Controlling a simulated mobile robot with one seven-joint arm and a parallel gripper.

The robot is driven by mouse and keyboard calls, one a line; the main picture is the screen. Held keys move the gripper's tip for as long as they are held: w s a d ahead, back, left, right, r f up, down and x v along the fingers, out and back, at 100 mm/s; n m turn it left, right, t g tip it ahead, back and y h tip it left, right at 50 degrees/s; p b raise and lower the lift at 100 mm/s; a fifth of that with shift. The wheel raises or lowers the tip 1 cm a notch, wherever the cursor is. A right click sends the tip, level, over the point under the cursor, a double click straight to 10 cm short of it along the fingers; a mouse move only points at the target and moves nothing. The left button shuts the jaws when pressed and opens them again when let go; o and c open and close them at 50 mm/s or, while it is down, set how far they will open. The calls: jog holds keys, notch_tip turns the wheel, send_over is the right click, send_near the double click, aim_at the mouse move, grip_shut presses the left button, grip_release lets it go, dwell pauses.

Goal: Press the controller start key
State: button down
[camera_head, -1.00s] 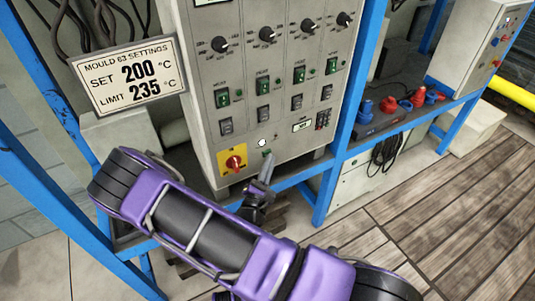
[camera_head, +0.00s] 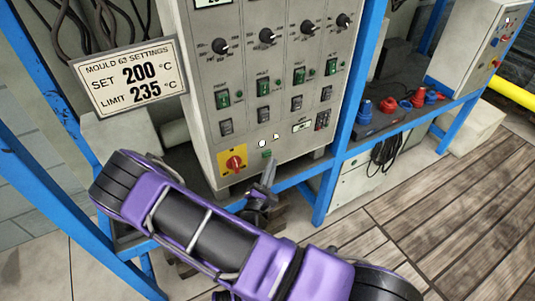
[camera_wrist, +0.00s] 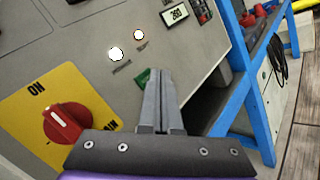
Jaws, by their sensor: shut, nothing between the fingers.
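The grey controller panel (camera_head: 210,165) stands upright on the blue frame. A small green key (camera_head: 266,153) sits low on it, right of the red rotary switch (camera_head: 234,163) on its yellow plate; its label is unreadable. In the wrist view the green key (camera_wrist: 142,76) shows just left of my fingertips, partly hidden by them.
A small display (camera_wrist: 174,14) and dark keypad (camera_head: 322,121) sit right of the lamps. A blue post (camera_head: 350,100) stands right of the panel. A sign (camera_head: 128,78) reads SET 200 °C, LIMIT 235 °C. Wooden floor at right is clear.

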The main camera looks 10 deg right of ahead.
jog(key=shift+s+d+p, duration=0.15)
jog(key=shift+s+d, duration=0.1)
jog(key=shift+s, duration=0.55)
jog(key=shift+s+d+p, duration=0.15)
jog(key=shift+s+d, duration=0.1)
jog(key=shift+s, duration=0.55)
jog(key=shift+s+d+p, duration=0.15)
jog(key=shift+s+d, duration=0.1)
jog(key=shift+s, duration=0.55)
